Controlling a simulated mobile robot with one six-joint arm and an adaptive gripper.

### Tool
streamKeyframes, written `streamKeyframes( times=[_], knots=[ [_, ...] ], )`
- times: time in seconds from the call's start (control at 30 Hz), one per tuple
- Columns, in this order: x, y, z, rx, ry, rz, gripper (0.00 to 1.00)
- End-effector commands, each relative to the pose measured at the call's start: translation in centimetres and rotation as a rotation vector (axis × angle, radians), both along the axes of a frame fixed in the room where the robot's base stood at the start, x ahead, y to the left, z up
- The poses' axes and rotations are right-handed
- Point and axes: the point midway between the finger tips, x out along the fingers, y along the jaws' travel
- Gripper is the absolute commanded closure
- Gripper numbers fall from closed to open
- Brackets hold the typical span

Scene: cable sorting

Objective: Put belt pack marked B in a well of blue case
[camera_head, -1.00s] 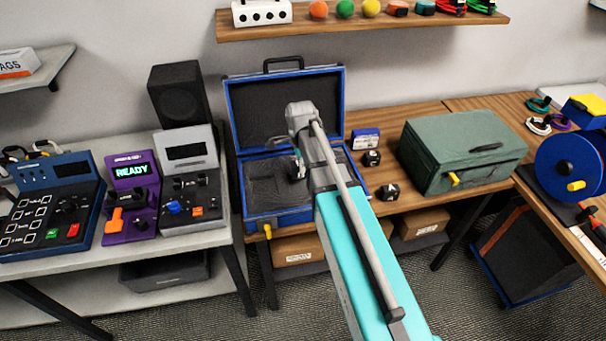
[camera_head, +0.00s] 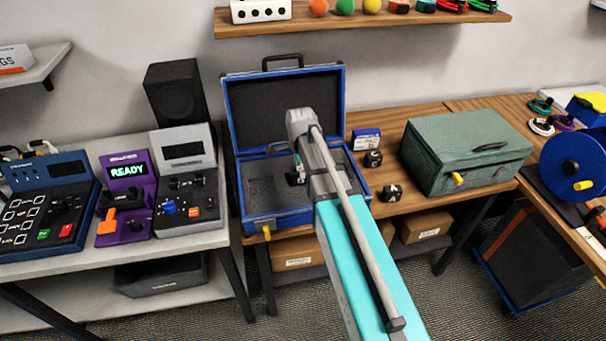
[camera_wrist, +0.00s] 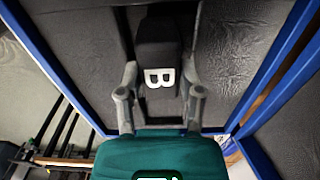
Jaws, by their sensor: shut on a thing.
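The blue case (camera_head: 278,225) stands open on the wooden table, its lid up at the back and its dark foam interior showing. My gripper (camera_wrist: 158,98) is shut on the belt pack marked B (camera_wrist: 157,50), a black block with a white B, and holds it over the foam of the case. In the head view my arm and gripper (camera_head: 296,172) reach down into the case and hide much of its right side. In the wrist view the blue rim (camera_wrist: 283,60) runs along both sides. Whether the pack touches the foam, I cannot tell.
Two dark packs, one marked A (camera_head: 391,193) and another behind it (camera_head: 373,159), stand right of the case beside a small blue-white box (camera_head: 366,139). A green case (camera_head: 465,150) stands further right. Control consoles (camera_head: 184,185) stand on the left table.

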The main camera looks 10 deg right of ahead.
Motion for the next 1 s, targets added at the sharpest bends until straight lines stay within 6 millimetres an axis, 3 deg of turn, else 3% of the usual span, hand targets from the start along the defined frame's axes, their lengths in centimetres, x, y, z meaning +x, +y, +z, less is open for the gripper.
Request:
streamKeyframes(
  times=[0.63,0.67,0.8,1.0],
  knots=[
    [0.00,0.04,-0.97,0.000,0.000,0.001,1.00],
    [0.00,0.04,-0.85,0.000,0.000,0.001,0.47],
    [0.01,0.04,-0.82,0.000,0.000,0.001,0.21],
    [0.00,0.04,-0.82,0.000,0.000,0.001,0.18]
  ],
)
